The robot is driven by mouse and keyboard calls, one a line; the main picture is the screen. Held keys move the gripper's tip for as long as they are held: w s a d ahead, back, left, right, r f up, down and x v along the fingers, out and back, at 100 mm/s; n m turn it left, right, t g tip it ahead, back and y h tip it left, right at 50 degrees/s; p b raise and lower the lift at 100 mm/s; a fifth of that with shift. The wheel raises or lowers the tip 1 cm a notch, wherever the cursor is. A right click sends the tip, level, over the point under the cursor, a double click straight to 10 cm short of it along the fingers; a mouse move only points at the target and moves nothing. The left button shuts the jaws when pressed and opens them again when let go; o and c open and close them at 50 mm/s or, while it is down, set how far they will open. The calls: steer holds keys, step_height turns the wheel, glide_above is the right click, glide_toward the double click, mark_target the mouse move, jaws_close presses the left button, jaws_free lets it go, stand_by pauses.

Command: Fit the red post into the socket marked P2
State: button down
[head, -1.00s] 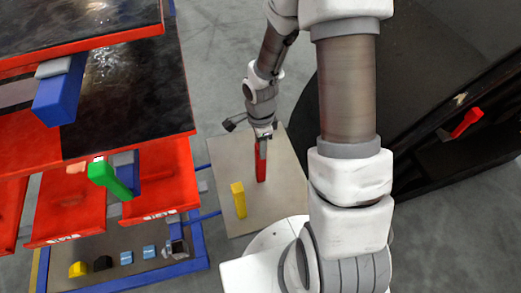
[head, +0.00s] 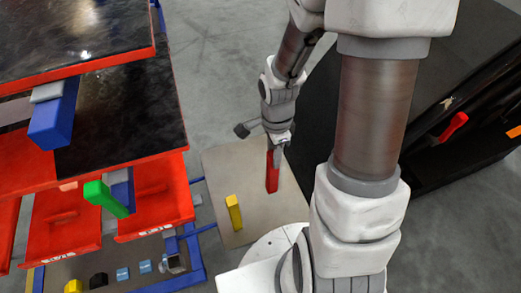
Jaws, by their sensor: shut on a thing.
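The red post (head: 272,172) stands roughly upright in my gripper (head: 275,149), over the tan board (head: 226,172) in the head view. My gripper is shut on its upper end. I cannot tell whether its lower end touches the board. A yellow post (head: 234,213) stands on the same board, to the left of the red one and apart from it. I cannot make out any socket marked P2, and no such label is readable.
Red bins (head: 62,218) and a shelf unit (head: 155,115) with dark tops fill the left. A green post (head: 106,198) and a blue block (head: 53,115) jut from it. Small coloured blocks (head: 122,273) lie lower left. A dark cabinet (head: 425,150) with another red piece (head: 453,127) stands right.

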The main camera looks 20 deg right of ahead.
steer(key=s+d+r, duration=0.3)
steer(key=s, duration=0.1)
steer(key=w+a+n+p, duration=0.1)
steer(key=w+a+n, duration=0.2)
steer(key=w+n, duration=0.4)
steer(key=w+a+n, duration=0.4)
steer(key=w+n, duration=0.3)
steer(key=n, duration=0.4)
steer(key=shift+w+f+p, duration=0.25)
steer(key=shift+f+p, duration=0.1)
steer(key=shift+p, duration=0.05)
steer(key=shift+d, duration=0.1)
